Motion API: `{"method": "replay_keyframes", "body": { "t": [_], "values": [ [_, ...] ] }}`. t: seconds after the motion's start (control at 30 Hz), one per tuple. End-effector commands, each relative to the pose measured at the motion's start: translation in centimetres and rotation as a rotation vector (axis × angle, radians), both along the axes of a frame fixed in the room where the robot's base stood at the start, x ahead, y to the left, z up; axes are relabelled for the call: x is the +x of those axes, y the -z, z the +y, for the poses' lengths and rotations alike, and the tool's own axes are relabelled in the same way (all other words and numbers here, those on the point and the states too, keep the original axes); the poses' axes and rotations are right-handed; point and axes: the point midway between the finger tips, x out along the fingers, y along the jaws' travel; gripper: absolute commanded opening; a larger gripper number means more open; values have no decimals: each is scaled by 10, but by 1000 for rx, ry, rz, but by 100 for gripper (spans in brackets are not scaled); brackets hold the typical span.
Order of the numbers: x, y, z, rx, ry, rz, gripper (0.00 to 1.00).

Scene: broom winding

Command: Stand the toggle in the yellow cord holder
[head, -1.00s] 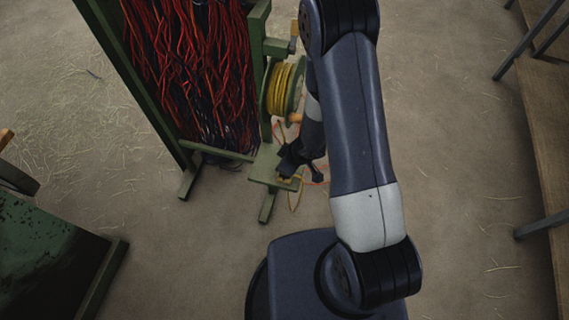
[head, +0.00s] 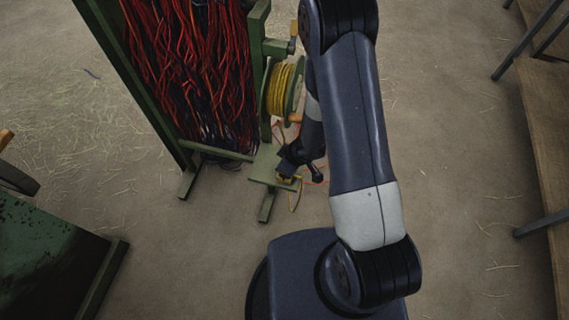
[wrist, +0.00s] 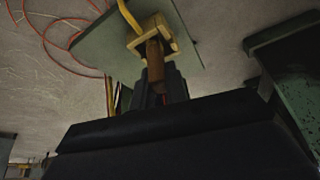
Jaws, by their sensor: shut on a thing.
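In the wrist view the brown wooden toggle (wrist: 155,66) stands between the dark fingers of my gripper (wrist: 160,88), which is shut on it. Its far end overlaps the opening of the square yellow cord holder (wrist: 165,27). I cannot tell whether that end is inside the holder or only in front of it. The holder sits on a green plate (wrist: 95,45), and a yellow cord (wrist: 129,16) runs by it. In the head view my gripper (head: 287,172) is over the small green plate (head: 264,166) at the frame's foot, and it hides the toggle.
A green frame (head: 135,88) full of red and dark strands (head: 200,65) stands at left, with a spool of yellow cord (head: 280,88) on its side. Thin red cord loops (wrist: 38,32) lie near the plate. A green box (head: 50,260) stands lower left; a wooden bench (head: 545,120) is at right.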

Motion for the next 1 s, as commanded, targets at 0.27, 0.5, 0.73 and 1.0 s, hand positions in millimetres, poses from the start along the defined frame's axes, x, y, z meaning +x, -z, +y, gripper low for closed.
{"method": "replay_keyframes", "body": {
  "t": [0.27,0.5,0.73,1.0],
  "values": [
    [0,0,0,0,-1,0,0],
    [0,1,0,0,0,0,0],
    [0,6,0,0,0,0,0],
    [0,12,0,0,0,0,0]
  ]
}}
